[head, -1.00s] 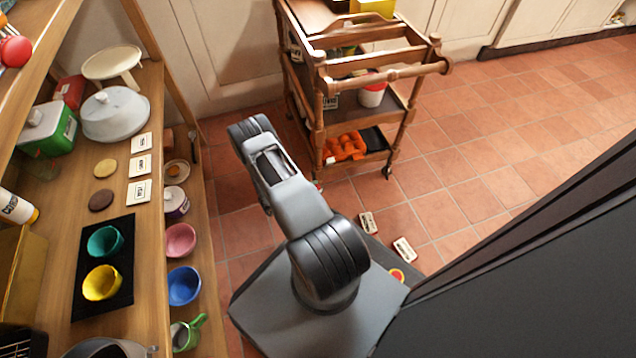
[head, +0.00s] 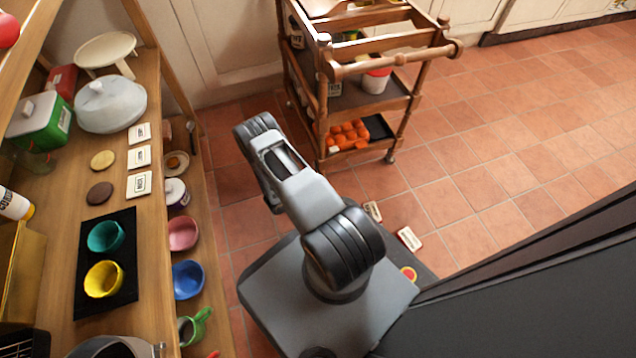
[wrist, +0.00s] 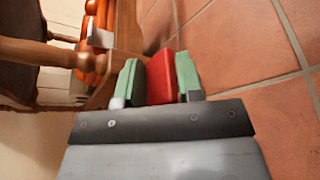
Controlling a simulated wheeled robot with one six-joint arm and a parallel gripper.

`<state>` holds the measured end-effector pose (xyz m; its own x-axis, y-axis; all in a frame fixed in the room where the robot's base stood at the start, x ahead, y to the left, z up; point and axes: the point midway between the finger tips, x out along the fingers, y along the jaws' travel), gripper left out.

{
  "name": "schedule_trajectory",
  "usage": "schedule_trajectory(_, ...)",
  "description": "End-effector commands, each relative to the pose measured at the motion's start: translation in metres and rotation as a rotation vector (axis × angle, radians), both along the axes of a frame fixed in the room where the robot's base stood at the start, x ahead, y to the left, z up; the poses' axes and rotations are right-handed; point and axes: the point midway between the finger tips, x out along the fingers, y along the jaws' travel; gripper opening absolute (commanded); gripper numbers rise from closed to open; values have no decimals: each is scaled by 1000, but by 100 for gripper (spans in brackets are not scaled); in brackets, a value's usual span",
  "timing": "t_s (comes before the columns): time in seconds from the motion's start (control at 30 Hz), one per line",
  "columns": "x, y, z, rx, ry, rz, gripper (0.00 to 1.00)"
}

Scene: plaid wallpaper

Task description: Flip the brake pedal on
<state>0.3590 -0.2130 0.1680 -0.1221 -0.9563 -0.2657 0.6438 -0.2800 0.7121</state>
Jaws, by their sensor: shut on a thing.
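The wooden trolley (head: 330,105) stands on the tiled floor in the upper middle of the head view. In the wrist view my gripper (wrist: 158,74) has two green fingers, closed on a red piece (wrist: 163,82) that looks like the brake pedal. A dark strip shows between the left finger and the red piece. The trolley's lower shelf edge and orange items (wrist: 92,55) are just left of the fingers. How the pedal joins the trolley is hidden, and its tilt cannot be told. In the head view my arm hides the gripper and the pedal.
A wooden shelf unit (head: 150,200) with bowls, plates and labels runs along the left. A caster (head: 390,157) is at the trolley's right. Open tiled floor (head: 500,180) lies to the right.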

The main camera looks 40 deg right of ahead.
Motion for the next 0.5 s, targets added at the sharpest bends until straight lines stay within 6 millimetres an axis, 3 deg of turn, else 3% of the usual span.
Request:
schedule_trajectory(0.17, -5, -2, -5, 8, 2, -16, 0)
schedule_trajectory(0.2, -5, -2, -5, 7, 2, -17, 36)
schedule_trajectory(0.5, -4, 0, -2, 7, 1, -16, 36)
